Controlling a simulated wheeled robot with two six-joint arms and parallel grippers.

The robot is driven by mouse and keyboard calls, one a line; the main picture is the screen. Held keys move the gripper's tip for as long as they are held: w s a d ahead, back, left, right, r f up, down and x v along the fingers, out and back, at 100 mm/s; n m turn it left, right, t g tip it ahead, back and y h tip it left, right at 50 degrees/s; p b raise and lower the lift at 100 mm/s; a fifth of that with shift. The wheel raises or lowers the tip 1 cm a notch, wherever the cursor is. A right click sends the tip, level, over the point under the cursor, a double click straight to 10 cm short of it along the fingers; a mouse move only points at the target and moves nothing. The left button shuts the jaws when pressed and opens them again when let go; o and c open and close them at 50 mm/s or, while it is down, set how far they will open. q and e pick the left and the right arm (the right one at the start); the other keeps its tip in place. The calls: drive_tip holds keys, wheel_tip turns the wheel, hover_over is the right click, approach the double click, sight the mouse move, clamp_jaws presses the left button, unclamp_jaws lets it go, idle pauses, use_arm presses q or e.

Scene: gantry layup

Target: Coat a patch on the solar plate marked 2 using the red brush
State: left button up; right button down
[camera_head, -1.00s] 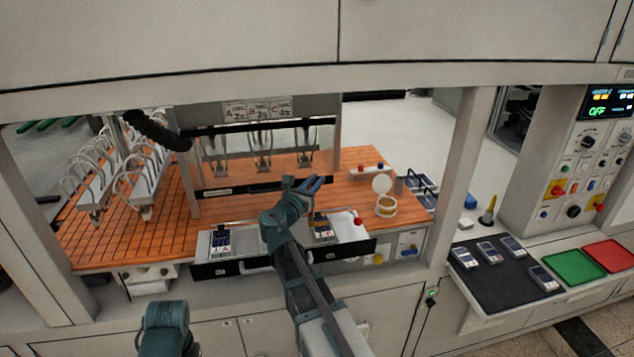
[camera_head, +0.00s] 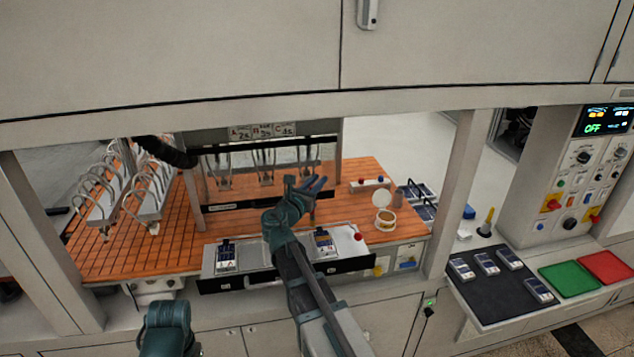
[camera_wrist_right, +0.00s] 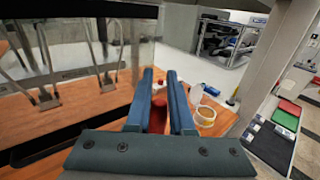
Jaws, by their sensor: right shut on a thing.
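My right gripper (camera_head: 314,184) is above the back edge of the drawer, over the orange bench. Its jaws are shut on a red object, which looks like the red brush (camera_wrist_right: 157,115), between the fingers in the right wrist view. Its bristles cannot be made out. Two dark solar plates lie in the pulled-out drawer: one at left (camera_head: 226,257) and one at right (camera_head: 325,243). Their marks are too small to read. The gripper is apart from both. My left gripper is not in view; only a teal part of my left arm shows at the bottom.
An open round jar (camera_head: 385,219) with its lid raised stands on the orange bench (camera_head: 130,245). A button box (camera_head: 370,184) is behind it. A frame with hanging clamps (camera_head: 265,165) rises behind the drawer (camera_head: 345,266). A black mat (camera_head: 495,295) holds several plates at right.

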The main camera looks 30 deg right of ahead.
wheel_tip(320, 180, up, 3)
drive_tip(key=p, duration=0.3)
idle(0.4)
